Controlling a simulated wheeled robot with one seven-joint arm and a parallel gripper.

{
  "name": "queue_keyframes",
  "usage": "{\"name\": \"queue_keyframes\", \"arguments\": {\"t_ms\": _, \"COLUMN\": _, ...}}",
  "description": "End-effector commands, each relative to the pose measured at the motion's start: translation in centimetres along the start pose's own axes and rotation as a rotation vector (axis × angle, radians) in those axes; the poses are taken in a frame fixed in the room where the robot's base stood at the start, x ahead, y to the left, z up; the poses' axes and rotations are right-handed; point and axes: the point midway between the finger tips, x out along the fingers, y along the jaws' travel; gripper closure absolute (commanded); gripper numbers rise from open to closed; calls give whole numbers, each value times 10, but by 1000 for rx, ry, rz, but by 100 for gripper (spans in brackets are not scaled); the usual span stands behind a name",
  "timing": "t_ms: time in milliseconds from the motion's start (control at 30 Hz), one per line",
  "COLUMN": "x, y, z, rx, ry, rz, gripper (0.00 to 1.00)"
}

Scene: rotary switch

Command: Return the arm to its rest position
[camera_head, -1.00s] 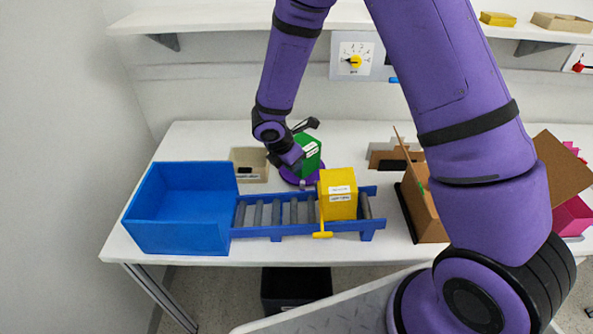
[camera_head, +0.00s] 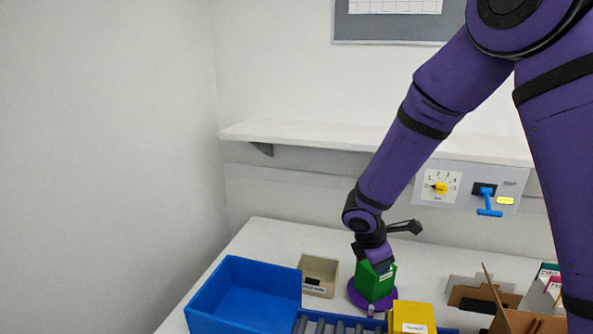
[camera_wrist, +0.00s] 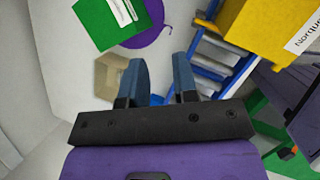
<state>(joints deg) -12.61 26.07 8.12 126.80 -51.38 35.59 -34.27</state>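My gripper (camera_wrist: 159,68) is open and empty in the wrist view, its two dark blue fingers apart. In the head view, my purple arm reaches down from the upper right, and its wrist end is low over the table beside a green box (camera_head: 376,283). The green box sits on a purple round base (camera_head: 357,298) and also shows at the upper left of the wrist view (camera_wrist: 108,22). I cannot tell whether the gripper touches it. A rotary switch with a yellow knob (camera_head: 440,188) is on the wall panel, right of the arm.
A blue bin (camera_head: 211,313) and a beige tray (camera_head: 319,287) are on the table at left. A roller conveyor (camera_head: 322,326) with a yellow box (camera_head: 411,317) is at the front. A blue lever (camera_head: 488,203) sticks out beside the switch. A white shelf (camera_head: 300,136) spans the wall.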

Motion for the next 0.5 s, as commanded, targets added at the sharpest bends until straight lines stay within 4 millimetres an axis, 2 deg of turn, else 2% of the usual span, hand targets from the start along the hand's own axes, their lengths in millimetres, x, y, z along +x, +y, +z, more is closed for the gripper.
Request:
{"name": "queue_keyframes", "arguments": {"t_ms": 33, "x": -17, "y": -2, "z": 15, "rx": 72, "ry": -2, "rz": 10, "gripper": 73}}
{"name": "queue_keyframes", "arguments": {"t_ms": 200, "x": -64, "y": -18, "z": 56, "rx": 313, "ry": 5, "rz": 23, "gripper": 73}}
{"name": "queue_keyframes", "arguments": {"t_ms": 500, "x": -137, "y": -64, "z": 112, "rx": 731, "ry": 58, "rz": 39, "gripper": 73}}
